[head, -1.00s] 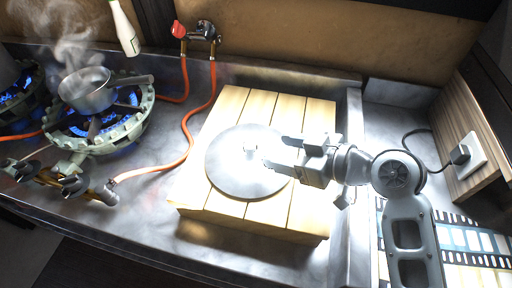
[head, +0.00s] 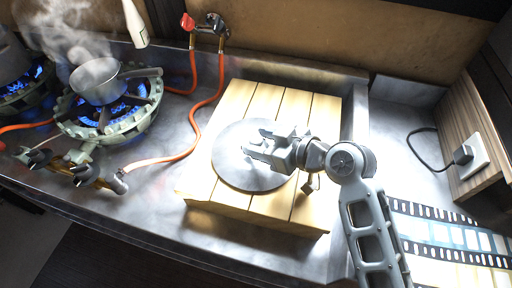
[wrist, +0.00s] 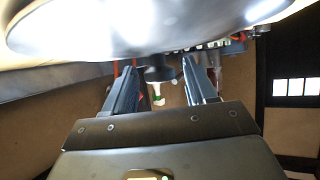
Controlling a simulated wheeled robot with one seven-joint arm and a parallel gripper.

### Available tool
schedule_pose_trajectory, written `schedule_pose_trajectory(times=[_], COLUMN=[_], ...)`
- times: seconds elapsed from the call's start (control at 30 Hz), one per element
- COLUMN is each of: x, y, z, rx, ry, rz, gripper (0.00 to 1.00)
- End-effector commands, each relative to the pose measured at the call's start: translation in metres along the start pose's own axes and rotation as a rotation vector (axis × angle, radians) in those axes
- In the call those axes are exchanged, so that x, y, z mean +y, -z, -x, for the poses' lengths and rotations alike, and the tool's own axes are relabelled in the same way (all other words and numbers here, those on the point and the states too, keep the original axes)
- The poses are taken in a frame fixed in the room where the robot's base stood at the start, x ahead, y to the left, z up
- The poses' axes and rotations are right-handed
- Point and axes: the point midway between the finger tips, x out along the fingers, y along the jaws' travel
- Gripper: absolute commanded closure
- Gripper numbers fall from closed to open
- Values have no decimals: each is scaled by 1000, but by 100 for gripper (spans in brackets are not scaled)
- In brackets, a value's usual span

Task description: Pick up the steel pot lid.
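The steel pot lid (head: 231,165) is a round grey disc lying flat on the slatted wooden board (head: 235,108). My gripper (head: 257,142) is low over the middle of the lid, reaching in from the right. In the head view its fingers largely hide the lid's knob. In the wrist view the lid (wrist: 150,25) fills the top, and its dark knob (wrist: 158,74) shows between the two spread fingers of my gripper (wrist: 161,66). The fingers are open, with gaps on both sides of the knob.
A steaming pot (head: 95,82) sits on a lit gas burner (head: 140,118) at left. An orange hose (head: 193,130) runs left of the board. A white bottle (head: 134,24) is at the back. An outlet (head: 474,156) with a cable is at right. Bare steel counter lies in front of the board.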

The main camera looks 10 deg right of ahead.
Motion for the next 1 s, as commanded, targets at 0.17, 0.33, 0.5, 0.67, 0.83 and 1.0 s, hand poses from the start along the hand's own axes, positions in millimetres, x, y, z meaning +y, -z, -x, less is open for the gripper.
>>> schedule_pose_trajectory(times=[0.17, 0.33, 0.5, 0.67, 0.83, 1.0], x=[0, 0, 0, 0, 0, 0], y=[0, 0, 0, 1, 1, 9], z=[0, 0, 0, 0, 1, 4], rx=[0, 0, 0, 1, 1, 2], ry=[0, 0, 0, 0, 0, -1], rz=[0, 0, 0, 0, 0, 3], gripper=[61, 77, 94, 100, 100, 100])
